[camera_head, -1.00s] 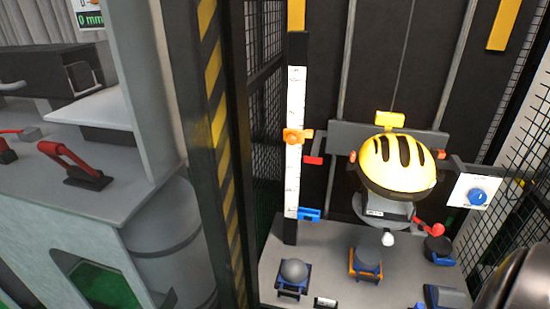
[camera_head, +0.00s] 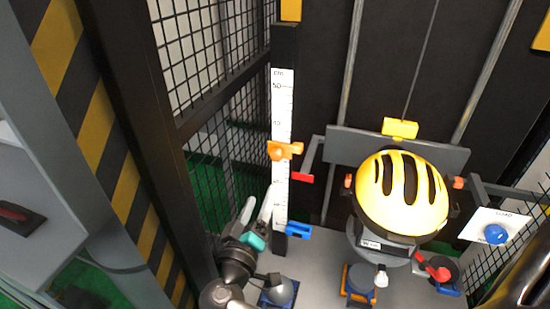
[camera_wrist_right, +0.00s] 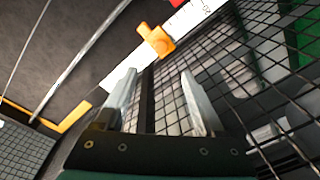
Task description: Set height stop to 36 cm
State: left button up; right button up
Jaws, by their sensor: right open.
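The orange height stop (camera_head: 283,150) sits on the white vertical scale (camera_head: 283,105), below the mark that looks like 40; its exact reading is too small to tell. A blue stop (camera_head: 298,230) sits near the scale's foot. My right gripper (camera_head: 259,198) is open and empty, left of the scale and below the orange stop. In the right wrist view the orange stop (camera_wrist_right: 157,40) lies beyond the open fingertips (camera_wrist_right: 158,74), apart from them. My left gripper is not in view.
A yellow helmet (camera_head: 400,190) hangs on the carriage right of the scale, with a red pointer (camera_head: 302,177) beside the scale. Black mesh (camera_head: 215,90) and a striped post (camera_head: 95,130) stand left. A blue button (camera_head: 495,234) is at right.

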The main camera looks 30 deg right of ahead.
aim_at(276, 158)
jog(key=p+x, duration=0.1)
jog(key=x, duration=1.3)
jog(key=shift+f, duration=0.1)
jog(key=shift+w+d, duration=0.3)
jog(key=shift+d, duration=0.05)
grip_shut()
dwell(0.6)
